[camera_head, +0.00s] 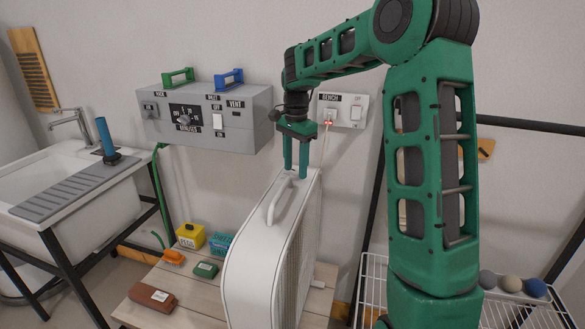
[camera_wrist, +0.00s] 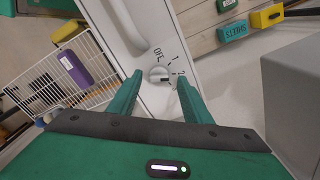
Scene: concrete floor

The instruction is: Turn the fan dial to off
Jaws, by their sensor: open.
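The white box fan (camera_head: 250,255) stands upright with a handle (camera_head: 280,200) on its top. In the wrist view, its round white dial (camera_wrist: 158,75) sits on the white panel, with OFF, 1 and 2 marked around it. A dark mark on the dial lies toward the 1 and 2 side, away from OFF; its exact setting is hard to read. My gripper (camera_head: 296,172) points down at the fan's top, behind the handle. In the wrist view, my gripper (camera_wrist: 159,77) is open, with one finger on each side of the dial; contact is unclear. The dial cannot be made out in the head view.
A grey wall box (camera_head: 245,118) with a knob and switches hangs at left. A BENCH switch plate (camera_head: 343,110) is behind my arm. Small coloured boxes (camera_head: 190,235) lie on the wooden bench (camera_head: 195,305) left of the fan. A wire rack (camera_head: 500,310) stands at right.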

